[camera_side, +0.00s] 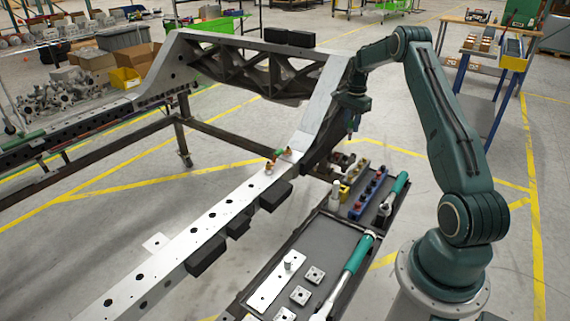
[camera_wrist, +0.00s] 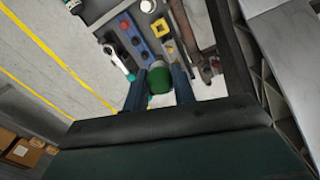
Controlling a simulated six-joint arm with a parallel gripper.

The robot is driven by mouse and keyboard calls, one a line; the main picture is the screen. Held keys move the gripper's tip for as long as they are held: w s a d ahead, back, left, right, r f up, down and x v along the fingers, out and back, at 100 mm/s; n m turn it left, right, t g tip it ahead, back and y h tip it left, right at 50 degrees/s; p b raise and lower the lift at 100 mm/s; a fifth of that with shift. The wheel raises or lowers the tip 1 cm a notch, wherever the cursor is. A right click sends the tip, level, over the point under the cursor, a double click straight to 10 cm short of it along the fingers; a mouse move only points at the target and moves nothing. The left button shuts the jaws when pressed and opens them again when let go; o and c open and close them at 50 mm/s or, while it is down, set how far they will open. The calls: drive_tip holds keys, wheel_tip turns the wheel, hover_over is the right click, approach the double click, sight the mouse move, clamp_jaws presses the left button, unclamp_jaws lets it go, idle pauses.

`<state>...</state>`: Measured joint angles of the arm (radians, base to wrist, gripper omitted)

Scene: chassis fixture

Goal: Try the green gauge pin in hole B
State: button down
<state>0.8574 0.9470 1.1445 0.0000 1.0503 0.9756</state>
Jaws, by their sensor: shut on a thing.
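My gripper (camera_side: 352,122) hangs from the arm beside the raised end of the chassis rail, above the far end of the tool tray. In the wrist view, my gripper (camera_wrist: 159,90) is shut on the green gauge pin (camera_wrist: 159,80), whose rounded green end shows between the dark fingers. The pin's lower part is hidden there, and I cannot make it out in the side view. The chassis rail (camera_side: 215,222) has several dark holes along its top. No letter is readable, so I cannot tell which is hole B.
The tool tray (camera_side: 325,240) holds a blue rack (camera_side: 368,195), a yellow block (camera_side: 344,193), green-handled wrenches (camera_side: 358,255) and a metal plate (camera_side: 275,285) with square pieces beside it. The raised rail section (camera_side: 325,95) stands close to my gripper. Open floor lies beyond the tray.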

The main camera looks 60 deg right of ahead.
drive_tip(key=shift+w, duration=0.1)
drive_tip(key=w+a+f+n, duration=0.1)
drive_tip(key=w+a+n, duration=0.2)
drive_tip(key=w+a, duration=0.65)
drive_tip(key=w+a+n, duration=0.3)
drive_tip(key=w+a, duration=0.4)
drive_tip(key=a, duration=0.5)
drive_tip(key=w+a+n, duration=0.2)
drive_tip(key=a+n, duration=0.1)
drive_tip(key=a, duration=1)
drive_tip(key=w+a+f+n, duration=0.1)
drive_tip(key=w+a+n, duration=0.1)
drive_tip(key=a, duration=1.2)
drive_tip(key=shift+w+a+f+n, duration=0.25)
drive_tip(key=shift+w+n, duration=0.05)
drive_tip(key=shift+n, duration=0.2)
drive_tip(key=shift+f, duration=0.15)
drive_tip(key=shift+f, duration=2.75)
drive_tip(key=shift+f, duration=1.3)
